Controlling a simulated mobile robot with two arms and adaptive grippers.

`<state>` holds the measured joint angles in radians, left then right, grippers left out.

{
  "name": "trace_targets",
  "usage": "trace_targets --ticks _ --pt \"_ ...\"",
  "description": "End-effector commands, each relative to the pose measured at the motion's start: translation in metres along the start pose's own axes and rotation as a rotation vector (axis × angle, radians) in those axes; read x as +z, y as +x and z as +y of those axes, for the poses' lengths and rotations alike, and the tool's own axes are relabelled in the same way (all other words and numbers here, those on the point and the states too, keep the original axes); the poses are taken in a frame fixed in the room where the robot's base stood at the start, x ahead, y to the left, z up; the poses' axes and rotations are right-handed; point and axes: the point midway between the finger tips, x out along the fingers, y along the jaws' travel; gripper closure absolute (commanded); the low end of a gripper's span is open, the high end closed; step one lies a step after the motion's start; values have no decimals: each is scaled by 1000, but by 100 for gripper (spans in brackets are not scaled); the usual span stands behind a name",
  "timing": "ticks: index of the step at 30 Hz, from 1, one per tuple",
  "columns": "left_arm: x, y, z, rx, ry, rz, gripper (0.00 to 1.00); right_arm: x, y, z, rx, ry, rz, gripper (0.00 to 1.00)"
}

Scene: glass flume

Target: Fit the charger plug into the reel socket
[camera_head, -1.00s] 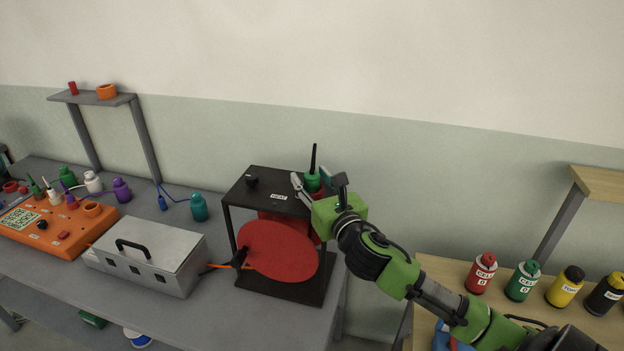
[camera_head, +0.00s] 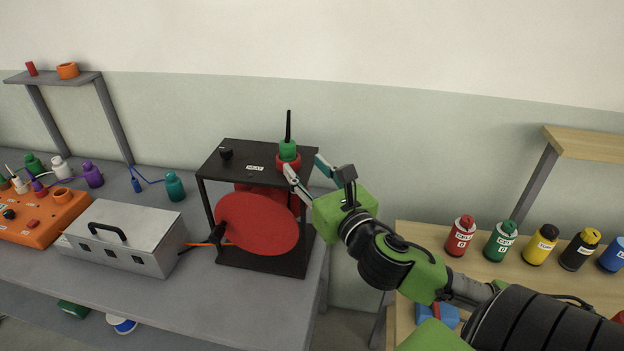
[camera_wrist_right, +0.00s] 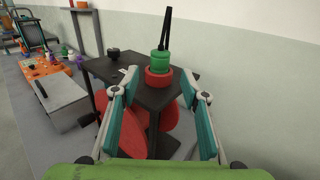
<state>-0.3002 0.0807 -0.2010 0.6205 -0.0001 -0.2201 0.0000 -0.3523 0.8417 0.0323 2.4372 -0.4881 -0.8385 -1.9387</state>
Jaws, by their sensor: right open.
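The green charger plug (camera_head: 287,148) stands upright with a black cable end pointing up from it. Its lower end is inside the red ring-shaped socket (camera_head: 289,163) on the reel's black top (camera_head: 262,158). In the right wrist view the green plug (camera_wrist_right: 161,63) sits in the red socket (camera_wrist_right: 158,78); how deep it goes is hidden. My right gripper (camera_head: 306,166) is open and empty, just right of the socket. In the wrist view its fingers (camera_wrist_right: 160,82) are spread wide, nearer the camera than the plug, which shows between them. My left gripper is not in view.
The reel's red disc (camera_head: 257,223) faces forward. A grey metal box (camera_head: 130,238) and an orange panel (camera_head: 48,222) stand left on the grey bench. Several labelled bottles stand on a wooden table (camera_head: 410,236) at right. A black knob (camera_head: 226,154) is on the reel top.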

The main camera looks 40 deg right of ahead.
Motion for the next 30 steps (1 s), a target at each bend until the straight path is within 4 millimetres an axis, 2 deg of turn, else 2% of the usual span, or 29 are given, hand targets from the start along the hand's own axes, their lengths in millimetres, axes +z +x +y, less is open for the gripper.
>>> trace_targets --ticks 3,9,30 --pt "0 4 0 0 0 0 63 -1 -12 0 0 -2 1 59" --pt "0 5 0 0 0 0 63 0 -20 0 0 -1 -1 59" --pt "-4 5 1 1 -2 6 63 0 -20 0 0 0 0 59"
